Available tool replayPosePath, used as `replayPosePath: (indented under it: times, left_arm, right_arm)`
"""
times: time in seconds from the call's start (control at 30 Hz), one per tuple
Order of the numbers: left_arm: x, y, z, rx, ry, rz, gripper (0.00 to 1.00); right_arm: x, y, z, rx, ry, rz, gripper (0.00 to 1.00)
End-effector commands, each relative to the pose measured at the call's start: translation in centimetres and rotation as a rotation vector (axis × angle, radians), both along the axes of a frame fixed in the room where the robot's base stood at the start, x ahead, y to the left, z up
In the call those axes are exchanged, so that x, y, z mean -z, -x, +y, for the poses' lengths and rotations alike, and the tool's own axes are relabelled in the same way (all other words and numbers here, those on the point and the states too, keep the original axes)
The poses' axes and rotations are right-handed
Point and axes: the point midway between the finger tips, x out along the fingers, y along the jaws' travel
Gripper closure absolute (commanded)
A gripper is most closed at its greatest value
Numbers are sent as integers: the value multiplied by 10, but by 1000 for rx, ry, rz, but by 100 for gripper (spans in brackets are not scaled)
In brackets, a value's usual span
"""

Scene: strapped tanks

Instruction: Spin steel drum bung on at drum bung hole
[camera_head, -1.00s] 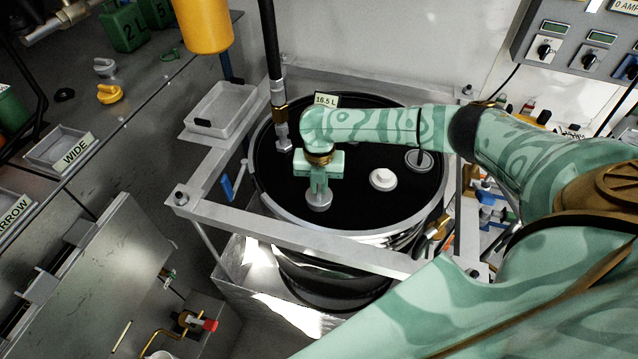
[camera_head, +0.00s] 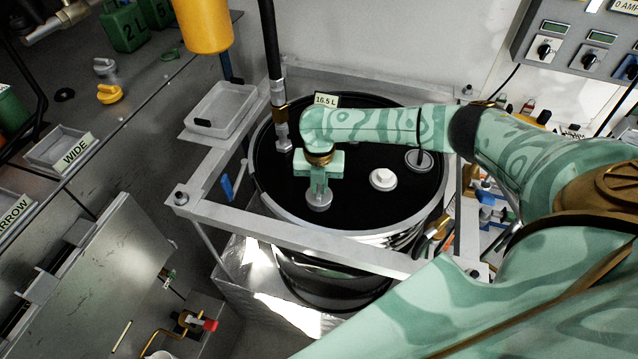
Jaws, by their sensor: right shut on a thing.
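A black steel drum (camera_head: 350,205) with a shiny rim stands inside a grey metal frame. My right gripper (camera_head: 319,188) points down over the near part of the drum lid. It is shut on the steel drum bung (camera_head: 319,202), a grey round disc at the lid. The bung hole is hidden beneath the bung and gripper, and I cannot tell how deep the bung sits. My left gripper is not in view.
The frame's front bar (camera_head: 300,237) crosses before the drum. A black hose with a metal fitting (camera_head: 281,125) stands on the lid's left side. A white cap (camera_head: 383,179) and another round fitting (camera_head: 419,160) are on the lid's right. A grey tray (camera_head: 221,109) sits left.

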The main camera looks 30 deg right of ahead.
Motion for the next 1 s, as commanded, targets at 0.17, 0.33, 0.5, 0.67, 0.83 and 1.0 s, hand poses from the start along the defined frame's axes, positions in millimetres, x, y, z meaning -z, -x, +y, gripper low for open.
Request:
replayPosePath:
  times: [0.17, 0.33, 0.5, 0.67, 0.83, 1.0]
  left_arm:
    - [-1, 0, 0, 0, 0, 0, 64]
    - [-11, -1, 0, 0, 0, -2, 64]
    - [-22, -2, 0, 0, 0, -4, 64]
    - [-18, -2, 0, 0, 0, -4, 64]
    - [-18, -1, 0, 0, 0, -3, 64]
    - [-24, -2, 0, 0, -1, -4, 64]
  right_arm:
    - [0, 0, 0, 4, 0, 0, 100]
    - [-3, 0, 1, 65, -1, 0, 100]
    - [-3, 1, 0, 145, 0, 1, 100]
    - [0, 0, 0, 146, 0, 0, 63]
    - [0, 0, 0, 145, 0, 0, 63]
    - [-5, 0, 0, 145, 0, 0, 63]
